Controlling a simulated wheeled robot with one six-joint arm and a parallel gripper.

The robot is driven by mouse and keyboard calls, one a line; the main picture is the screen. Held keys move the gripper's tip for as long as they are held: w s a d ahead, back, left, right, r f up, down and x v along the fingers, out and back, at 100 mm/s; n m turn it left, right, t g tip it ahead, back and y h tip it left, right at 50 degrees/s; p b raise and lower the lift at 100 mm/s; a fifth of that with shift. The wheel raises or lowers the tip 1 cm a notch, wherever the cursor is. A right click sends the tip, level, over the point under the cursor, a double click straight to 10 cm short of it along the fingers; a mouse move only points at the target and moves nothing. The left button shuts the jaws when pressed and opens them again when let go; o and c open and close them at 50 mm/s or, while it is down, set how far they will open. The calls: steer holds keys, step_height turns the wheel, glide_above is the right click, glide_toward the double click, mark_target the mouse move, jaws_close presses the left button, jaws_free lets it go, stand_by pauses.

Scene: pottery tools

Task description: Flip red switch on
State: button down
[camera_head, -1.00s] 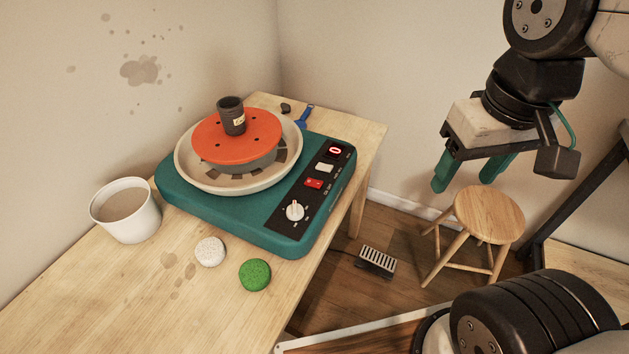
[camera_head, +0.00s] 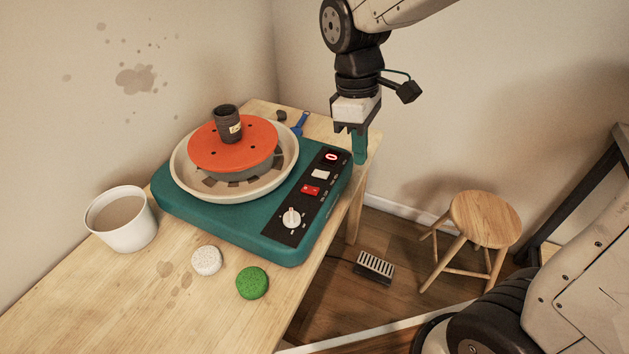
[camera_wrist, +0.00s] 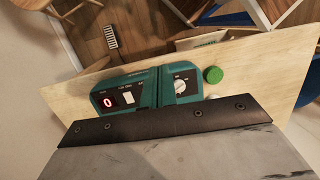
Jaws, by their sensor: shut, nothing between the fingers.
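The red switch (camera_head: 310,190) sits on the black control panel of the teal pottery wheel (camera_head: 225,232), between a white switch (camera_head: 319,174) and a white knob (camera_head: 291,217). I cannot tell its rocker position. My gripper (camera_head: 360,158) is shut and empty, pointing down beside the wheel's right far corner in the head view, higher than the panel. In the wrist view the teal fingers (camera_wrist: 157,88) cover the panel between the white switch (camera_wrist: 128,96) and the knob (camera_wrist: 181,86). The red switch is hidden there. The display (camera_head: 331,156) glows red, and seems to read 0.
A dark cup (camera_head: 228,124) stands on the orange wheel head (camera_head: 205,150). A white bucket (camera_head: 120,228), a white sponge (camera_head: 206,260) and a green sponge (camera_head: 252,283) are on the wooden table (camera_head: 110,300). A stool (camera_head: 484,218) and pedal (camera_head: 374,267) are on the floor.

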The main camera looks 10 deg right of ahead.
mark_target(316, 190)
steer(key=w+a+f+n, duration=0.2)
steer(key=w+n, duration=0.4)
steer(key=n, duration=0.3)
steer(key=w+a+f+n+t, duration=0.1)
steer(key=w+a+f+n, duration=0.2)
steer(key=w+a+n, duration=0.2)
steer(key=w+n, duration=0.2)
steer(key=n, duration=0.1)
steer(key=shift+n, duration=0.4)
steer(key=shift+f, duration=0.15)
steer(key=f, duration=0.4)
steer(key=d+f, duration=0.1)
steer(key=f, duration=0.4)
steer(key=s+f, duration=0.1)
steer(key=f, duration=0.3)
steer(key=shift+d+f, duration=0.2)
steer(key=shift+f, duration=0.15)
